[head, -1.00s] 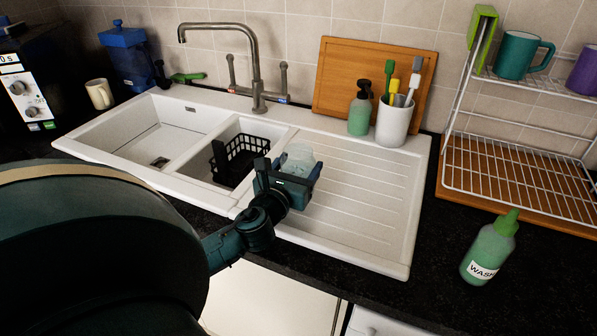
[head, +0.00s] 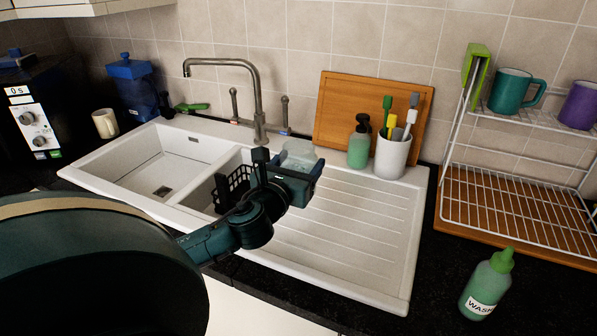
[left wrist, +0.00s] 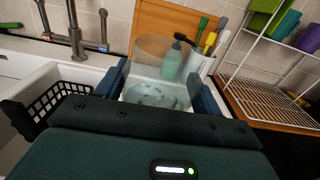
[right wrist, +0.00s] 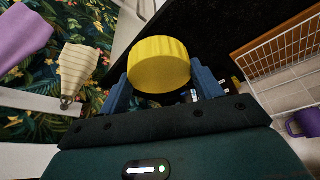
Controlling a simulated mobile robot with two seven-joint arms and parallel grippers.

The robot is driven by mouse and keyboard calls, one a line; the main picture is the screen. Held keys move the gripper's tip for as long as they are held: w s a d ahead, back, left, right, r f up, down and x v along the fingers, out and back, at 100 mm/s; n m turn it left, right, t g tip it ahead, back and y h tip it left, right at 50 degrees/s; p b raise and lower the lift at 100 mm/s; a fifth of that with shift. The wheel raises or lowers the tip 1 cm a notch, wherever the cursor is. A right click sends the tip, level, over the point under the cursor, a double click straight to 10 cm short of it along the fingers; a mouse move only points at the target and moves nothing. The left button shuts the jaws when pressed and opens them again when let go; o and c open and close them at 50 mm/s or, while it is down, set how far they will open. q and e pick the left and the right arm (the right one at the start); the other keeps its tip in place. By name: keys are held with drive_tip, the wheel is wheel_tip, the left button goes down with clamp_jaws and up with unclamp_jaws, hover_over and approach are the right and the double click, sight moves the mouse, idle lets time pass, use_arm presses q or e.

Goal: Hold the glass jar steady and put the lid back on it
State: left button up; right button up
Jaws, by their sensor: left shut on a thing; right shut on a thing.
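The clear glass jar (head: 299,154) is between the fingers of my left gripper (head: 290,168), above the sink near the drainer. In the left wrist view the jar (left wrist: 155,96) appears wide and see-through, its open mouth facing away from the palm, with pale green tones inside or behind the glass. My left gripper is shut on it. The round yellow lid with a ribbed edge (right wrist: 158,66) is between the blue fingers of my right gripper (right wrist: 160,88), which is shut on it. The right gripper and lid are outside the head view, apart from the jar.
The white sink (head: 350,235) has a tap (head: 257,95) behind it and a black basket (head: 232,187) in one bowl. A brush cup (head: 392,157) and soap bottle (head: 360,145) stand behind the drainer. A wire rack (head: 515,205) and green bottle (head: 486,285) are to the right.

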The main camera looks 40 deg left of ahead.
use_arm(q)
drive_tip(key=shift+r, duration=0.1)
drive_tip(key=o, duration=0.6)
drive_tip(key=c, duration=1)
